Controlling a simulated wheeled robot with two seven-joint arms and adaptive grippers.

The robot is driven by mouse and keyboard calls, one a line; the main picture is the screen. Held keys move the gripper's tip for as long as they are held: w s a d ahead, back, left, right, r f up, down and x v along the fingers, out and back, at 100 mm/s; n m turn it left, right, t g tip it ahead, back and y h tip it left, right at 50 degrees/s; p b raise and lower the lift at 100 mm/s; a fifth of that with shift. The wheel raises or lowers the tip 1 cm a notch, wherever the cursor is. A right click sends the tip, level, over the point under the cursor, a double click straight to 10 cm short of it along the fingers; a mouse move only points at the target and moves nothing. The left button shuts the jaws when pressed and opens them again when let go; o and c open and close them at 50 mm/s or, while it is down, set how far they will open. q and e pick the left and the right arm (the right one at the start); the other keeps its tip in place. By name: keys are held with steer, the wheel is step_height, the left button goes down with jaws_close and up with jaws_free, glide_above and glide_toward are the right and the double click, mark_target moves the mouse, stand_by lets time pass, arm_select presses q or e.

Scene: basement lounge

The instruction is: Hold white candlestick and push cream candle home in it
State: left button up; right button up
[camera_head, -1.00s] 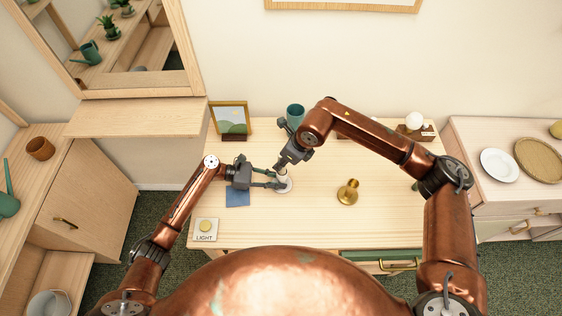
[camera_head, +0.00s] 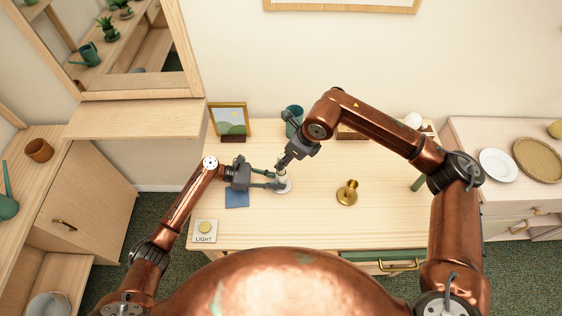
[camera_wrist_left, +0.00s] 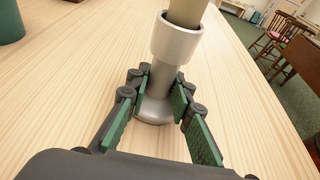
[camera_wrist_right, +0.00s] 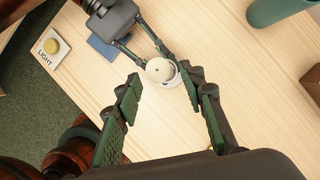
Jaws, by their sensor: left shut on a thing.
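The white candlestick (camera_wrist_left: 154,107) stands upright on the table, its round base (camera_head: 283,187) flat on the wood. My left gripper (camera_head: 277,181) is shut on its stem from the left, below the socket; the fingers also show in the left wrist view (camera_wrist_left: 160,92). The cream candle (camera_wrist_left: 187,10) stands in the socket in the left wrist view; how deep it sits is hidden by the cup. In the right wrist view the candle's round top (camera_wrist_right: 159,69) shows from above. My right gripper (camera_wrist_right: 163,84) is above the candle, its fingers apart on either side, not visibly touching it.
A brass candlestick (camera_head: 347,193) stands to the right on the table (camera_head: 310,225). A blue cloth (camera_head: 237,198) and a LIGHT button plate (camera_head: 205,231) lie left. The front middle of the table is clear.

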steer(key=v, duration=0.7)
steer(key=shift+r, duration=0.25)
arm_select(q)
steer(key=o, duration=0.9)
steer(key=shift+o, duration=0.2)
